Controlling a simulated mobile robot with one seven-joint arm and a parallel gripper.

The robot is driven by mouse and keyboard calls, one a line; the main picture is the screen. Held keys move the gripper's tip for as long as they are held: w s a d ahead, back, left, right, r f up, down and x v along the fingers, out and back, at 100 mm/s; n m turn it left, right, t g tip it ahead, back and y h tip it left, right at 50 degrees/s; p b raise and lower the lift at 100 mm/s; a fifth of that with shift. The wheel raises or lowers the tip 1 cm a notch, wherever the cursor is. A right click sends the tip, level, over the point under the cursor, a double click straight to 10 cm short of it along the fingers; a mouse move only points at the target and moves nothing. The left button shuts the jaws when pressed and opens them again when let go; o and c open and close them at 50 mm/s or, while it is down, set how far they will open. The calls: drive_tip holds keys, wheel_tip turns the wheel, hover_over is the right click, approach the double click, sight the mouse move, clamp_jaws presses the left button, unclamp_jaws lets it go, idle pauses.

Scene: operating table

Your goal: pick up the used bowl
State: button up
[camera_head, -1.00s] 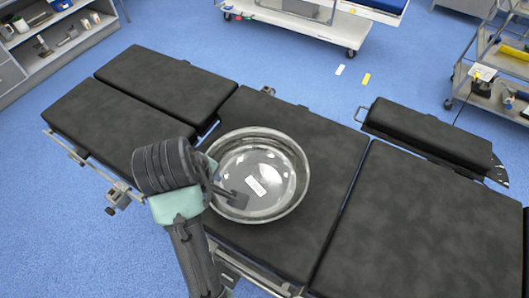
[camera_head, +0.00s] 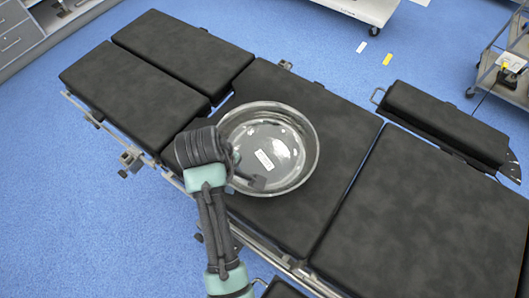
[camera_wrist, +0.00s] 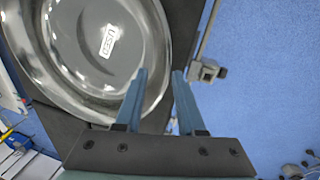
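The used bowl (camera_head: 300,172) is a wide, shiny metal bowl standing upright on the black operating table (camera_head: 345,120). A white label lies inside it; in the wrist view the bowl (camera_wrist: 70,45) shows the word "USED" on it. My gripper (camera_head: 252,182) is at the bowl's near left rim in the head view, partly hidden by my wrist. In the wrist view my gripper (camera_wrist: 160,74) is open, with the left finger over the bowl's inside and the right finger past its rim. I cannot tell whether either finger touches the rim.
A padded arm board (camera_head: 445,122) juts out at the right. A metal rail clamp (camera_wrist: 205,70) sits on the table edge close to the fingers. A trolley (camera_head: 508,65) stands at the far right. Blue floor is open around the table.

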sight(235, 184)
drive_tip(key=x, duration=0.4)
drive_tip(key=shift+f, duration=0.15)
clamp_jaws()
idle(1.2)
